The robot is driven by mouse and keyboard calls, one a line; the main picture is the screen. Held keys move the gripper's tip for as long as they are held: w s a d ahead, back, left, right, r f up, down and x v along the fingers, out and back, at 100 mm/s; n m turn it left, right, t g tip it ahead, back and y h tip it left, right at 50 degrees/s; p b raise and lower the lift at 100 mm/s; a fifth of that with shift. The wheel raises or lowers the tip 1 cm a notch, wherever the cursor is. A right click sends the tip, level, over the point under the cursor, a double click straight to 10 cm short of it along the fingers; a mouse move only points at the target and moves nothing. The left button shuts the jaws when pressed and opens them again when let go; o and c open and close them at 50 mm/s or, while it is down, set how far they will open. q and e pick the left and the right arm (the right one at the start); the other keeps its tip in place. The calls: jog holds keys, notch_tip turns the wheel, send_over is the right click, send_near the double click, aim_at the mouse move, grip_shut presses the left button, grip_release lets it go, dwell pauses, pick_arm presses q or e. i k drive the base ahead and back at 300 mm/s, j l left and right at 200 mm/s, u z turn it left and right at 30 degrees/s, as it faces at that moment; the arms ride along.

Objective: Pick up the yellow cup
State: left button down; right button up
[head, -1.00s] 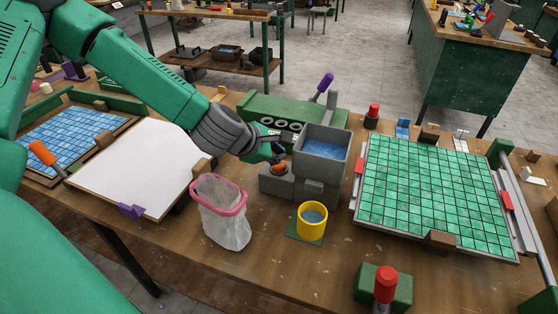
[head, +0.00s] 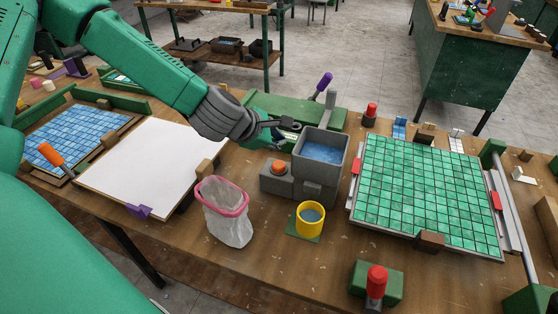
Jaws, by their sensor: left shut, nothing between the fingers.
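The yellow cup (head: 310,229) stands upright on a small green square base at the front middle of the bench. It holds something blue, perhaps small tiles or liquid. My left gripper (head: 290,130) is shut and empty. It hangs behind and above the cup, beside the back left rim of the grey bin. It is well apart from the cup. My right gripper is not in the head view.
The grey bin (head: 326,172) with blue contents stands just behind the cup. A pink-rimmed bag (head: 229,222) is left of the cup. An orange button (head: 278,167) sits on a grey block. A green tiled sheet (head: 430,190) lies to the right. Bare wood lies before the cup.

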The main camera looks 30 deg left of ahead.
aim_at(310, 215)
jog(key=k+j, duration=0.8)
jog(key=k, duration=0.05)
